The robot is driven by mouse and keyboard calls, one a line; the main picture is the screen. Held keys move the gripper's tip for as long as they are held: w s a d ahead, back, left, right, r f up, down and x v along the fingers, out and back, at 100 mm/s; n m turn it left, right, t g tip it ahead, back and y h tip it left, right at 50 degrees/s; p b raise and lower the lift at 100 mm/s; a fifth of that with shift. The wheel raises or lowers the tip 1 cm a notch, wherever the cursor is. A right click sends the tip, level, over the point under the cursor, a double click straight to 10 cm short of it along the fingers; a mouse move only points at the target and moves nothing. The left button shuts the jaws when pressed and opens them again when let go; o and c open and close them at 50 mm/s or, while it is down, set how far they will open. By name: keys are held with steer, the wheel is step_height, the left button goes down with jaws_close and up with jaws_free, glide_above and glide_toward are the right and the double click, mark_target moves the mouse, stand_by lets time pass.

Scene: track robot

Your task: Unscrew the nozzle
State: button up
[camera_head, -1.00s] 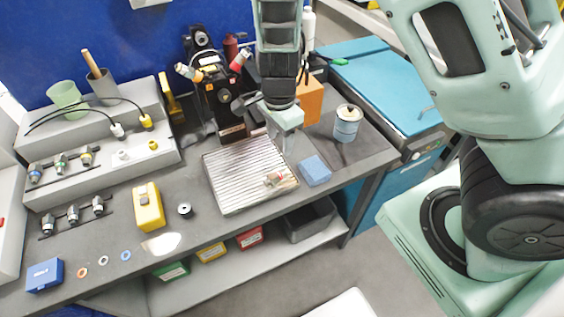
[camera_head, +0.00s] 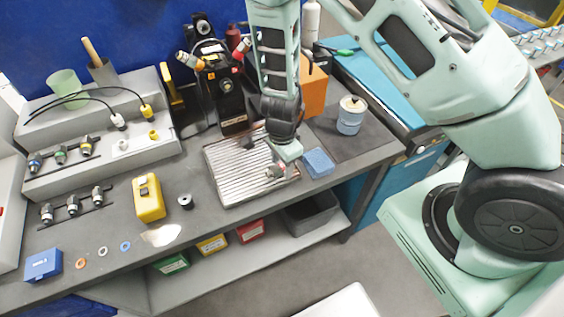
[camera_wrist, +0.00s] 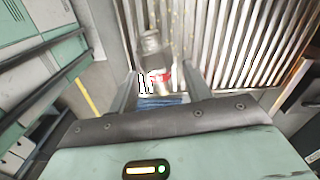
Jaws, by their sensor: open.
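A small metal fitting with a red band, which looks like the nozzle (camera_head: 274,172), is on the ribbed metal tray (camera_head: 228,180), near its right edge. It also shows in the wrist view as the grey metal nozzle (camera_wrist: 152,42), with the red part nearer me. My gripper (camera_head: 281,163) is low over the tray, just above the nozzle and partly covering it. In the wrist view my gripper (camera_wrist: 155,82) is open, with a finger on either side of the red end. I cannot tell whether the fingers touch it.
A blue sponge-like block (camera_head: 318,162) lies close to my gripper's right. A tin (camera_head: 351,116) and an orange box (camera_head: 313,88) stand behind. A black machine (camera_head: 222,90) stands behind the tray. More fittings sit in racks (camera_head: 75,206) at left.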

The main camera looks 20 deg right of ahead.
jaws_close()
steer(key=shift+s, duration=0.15)
steer(key=shift+s+b, duration=0.3)
steer(key=shift+b, duration=0.1)
